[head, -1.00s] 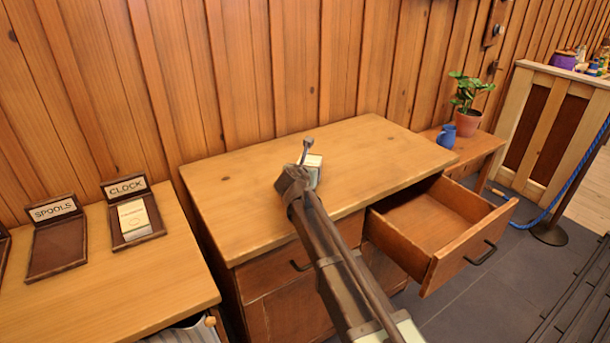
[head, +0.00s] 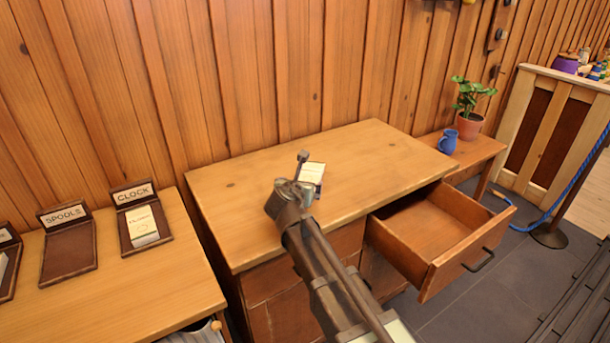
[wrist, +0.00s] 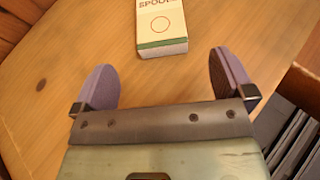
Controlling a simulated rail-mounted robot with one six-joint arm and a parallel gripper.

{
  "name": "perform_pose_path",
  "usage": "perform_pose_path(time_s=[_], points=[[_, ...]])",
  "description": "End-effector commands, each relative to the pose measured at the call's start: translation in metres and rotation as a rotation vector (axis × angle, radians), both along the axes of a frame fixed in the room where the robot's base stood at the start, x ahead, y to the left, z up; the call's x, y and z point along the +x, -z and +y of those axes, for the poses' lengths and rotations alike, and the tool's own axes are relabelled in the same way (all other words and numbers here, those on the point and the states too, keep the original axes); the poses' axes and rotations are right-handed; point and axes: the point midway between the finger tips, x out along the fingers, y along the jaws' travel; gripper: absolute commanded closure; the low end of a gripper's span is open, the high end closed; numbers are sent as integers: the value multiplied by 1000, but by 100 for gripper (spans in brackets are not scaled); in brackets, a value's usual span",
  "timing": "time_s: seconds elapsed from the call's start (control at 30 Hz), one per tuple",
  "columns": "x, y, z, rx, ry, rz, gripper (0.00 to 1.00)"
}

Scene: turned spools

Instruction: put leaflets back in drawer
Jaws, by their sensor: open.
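A small stack of white leaflets (head: 312,173) lies on the wooden desk top (head: 240,205), just beyond my gripper. In the wrist view the stack (wrist: 162,22) reads "SPOOLS" and has a green band at its near end. My gripper (head: 287,190) is above the desk, partly hiding the stack in the head view. Its two purple-padded fingers (wrist: 163,65) are open and empty, with the stack ahead of the gap between them and apart from both. The desk's right drawer (head: 435,232) is pulled out, and its visible inside is empty.
On the left table (head: 130,285) stand brown holders: the SPOOLS holder (head: 67,245) is empty and the CLOCK holder (head: 143,228) has leaflets. A blue jug (head: 447,142) and potted plant (head: 469,122) stand on a low table at right. The desk top is otherwise clear.

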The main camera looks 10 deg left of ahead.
Motion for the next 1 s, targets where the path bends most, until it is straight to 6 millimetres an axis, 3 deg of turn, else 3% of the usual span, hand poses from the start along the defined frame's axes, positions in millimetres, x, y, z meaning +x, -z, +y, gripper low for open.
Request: perform_pose_path(time_s=[0.1,0.37,0.43,0.47,0.57,0.67,0.7,0.73,0.83,0.9,1.0], points=[[-14,-7,0,0,-1,-1,0],[-16,-6,0,2,3,1,0],[-17,-3,-12,48,45,18,0],[-17,0,-25,94,87,33,0],[-29,21,-98,397,381,122,0],[-71,55,-202,884,928,204,0],[-95,68,-237,1080,1182,211,0],[-115,76,-259,1214,1373,206,0],[-177,94,-305,1543,1963,133,0],[-208,99,-319,1659,2276,62,0],[-231,100,-325,1718,2533,-13,0]])
